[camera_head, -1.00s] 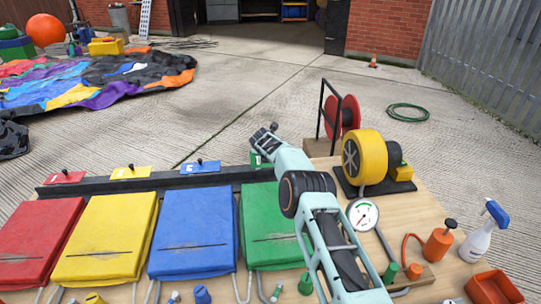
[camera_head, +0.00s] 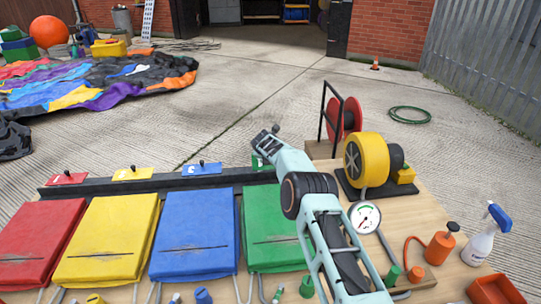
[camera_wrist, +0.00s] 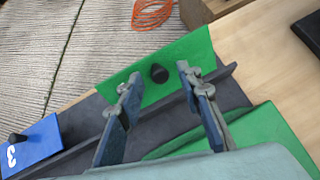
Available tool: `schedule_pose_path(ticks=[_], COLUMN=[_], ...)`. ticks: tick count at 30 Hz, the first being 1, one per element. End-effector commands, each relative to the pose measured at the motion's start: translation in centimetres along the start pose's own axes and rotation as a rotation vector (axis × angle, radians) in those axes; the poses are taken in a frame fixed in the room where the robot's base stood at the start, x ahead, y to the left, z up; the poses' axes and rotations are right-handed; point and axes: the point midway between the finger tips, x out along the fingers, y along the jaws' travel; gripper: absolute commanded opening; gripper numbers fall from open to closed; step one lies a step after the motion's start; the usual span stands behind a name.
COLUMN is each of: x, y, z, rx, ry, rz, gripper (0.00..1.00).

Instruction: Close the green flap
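The green flap (camera_wrist: 165,68) is a flat green panel with a black knob (camera_wrist: 159,73), on the far side of the black rail (camera_wrist: 232,92) in the wrist view. In the head view only part of the green flap (camera_head: 258,162) shows, behind my wrist. My gripper (camera_wrist: 159,76) is open, one blue-grey finger on each side of the knob in the picture. I cannot tell whether the fingers touch the flap or how far above it they are. A green padded panel (camera_head: 270,225) lies in front of the rail, partly hidden by my arm.
Blue (camera_head: 202,169), yellow (camera_head: 132,173) and red (camera_head: 66,179) flaps with black knobs line the rail at left. A yellow wheel-shaped blower (camera_head: 366,158), pressure gauge (camera_head: 364,217), orange bottle (camera_head: 441,243) and spray bottle (camera_head: 483,235) stand right of my arm.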

Motion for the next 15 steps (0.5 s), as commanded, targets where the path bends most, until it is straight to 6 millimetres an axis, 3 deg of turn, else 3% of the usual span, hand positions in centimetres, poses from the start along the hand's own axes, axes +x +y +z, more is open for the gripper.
schedule_pose_path(ticks=[15], x=[-3.9], y=[0.1], z=[0.2], rx=[-0.002], ry=[-0.002], rz=[0.001], gripper=[0.33])
